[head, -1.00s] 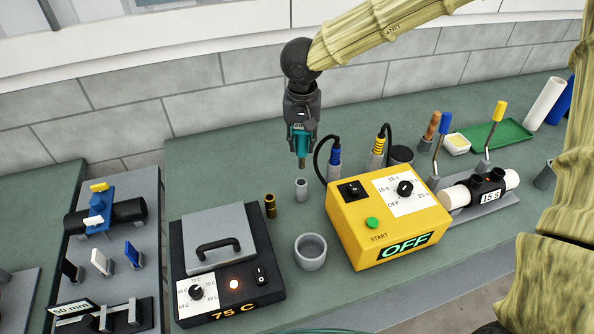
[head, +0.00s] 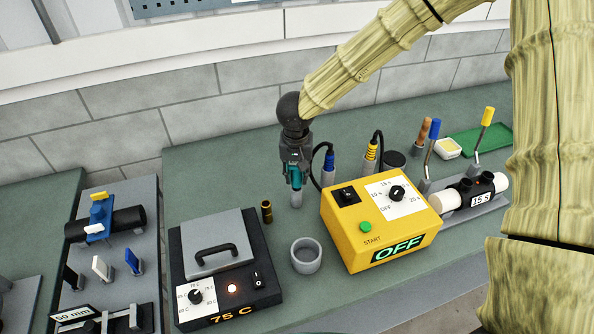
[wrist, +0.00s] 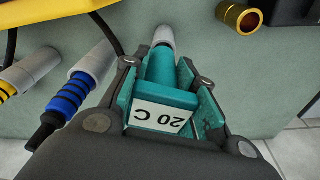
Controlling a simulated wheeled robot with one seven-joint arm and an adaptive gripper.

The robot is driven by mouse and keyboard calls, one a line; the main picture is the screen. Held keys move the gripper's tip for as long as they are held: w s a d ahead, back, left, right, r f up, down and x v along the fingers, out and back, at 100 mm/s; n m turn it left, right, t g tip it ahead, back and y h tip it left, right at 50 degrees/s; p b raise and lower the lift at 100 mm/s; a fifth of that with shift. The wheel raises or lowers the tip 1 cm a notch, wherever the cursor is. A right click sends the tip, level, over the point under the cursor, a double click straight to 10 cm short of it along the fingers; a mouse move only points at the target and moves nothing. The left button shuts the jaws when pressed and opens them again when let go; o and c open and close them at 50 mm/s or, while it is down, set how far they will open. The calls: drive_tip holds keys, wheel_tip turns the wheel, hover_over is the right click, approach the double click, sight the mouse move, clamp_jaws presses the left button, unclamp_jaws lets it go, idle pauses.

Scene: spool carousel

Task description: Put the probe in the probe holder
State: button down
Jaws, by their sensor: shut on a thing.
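The probe (head: 294,181) is teal, with a white "20 C" label facing up in the wrist view (wrist: 160,117). My gripper (head: 296,172) is shut on it and holds it upright, tip down. The probe holder (head: 297,199) is a small grey upright tube on the green bench. The probe's lower end is at the holder's mouth, lined up with it. The holder also shows beyond the probe in the wrist view (wrist: 164,36). I cannot tell how far the tip is inside, since the gripper and probe hide the mouth.
A blue-banded plug (head: 329,163) and a yellow-banded plug (head: 370,155) with black cables stand to the right. The yellow timer box (head: 345,235) is close on the right. A brass cylinder (head: 267,212), grey cup (head: 306,257) and 75 C heater (head: 210,250) are near.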

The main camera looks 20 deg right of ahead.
drive_tip(key=shift+s, duration=0.15)
drive_tip(key=c, duration=1.1)
unclamp_jaws()
drive_tip(key=shift+w+f, duration=0.15)
drive_tip(key=shift+w, duration=0.05)
drive_tip(key=shift+c, duration=0.2)
drive_tip(key=shift+s, duration=0.1)
drive_tip(key=r, duration=0.4)
drive_tip(key=s+r+b, duration=0.1)
drive_tip(key=r, duration=0.3)
drive_tip(key=r+b, duration=0.1)
drive_tip(key=r, duration=0.3)
drive_tip(key=shift+s+a+r, duration=0.15)
drive_tip(key=shift+s+a, duration=0.15)
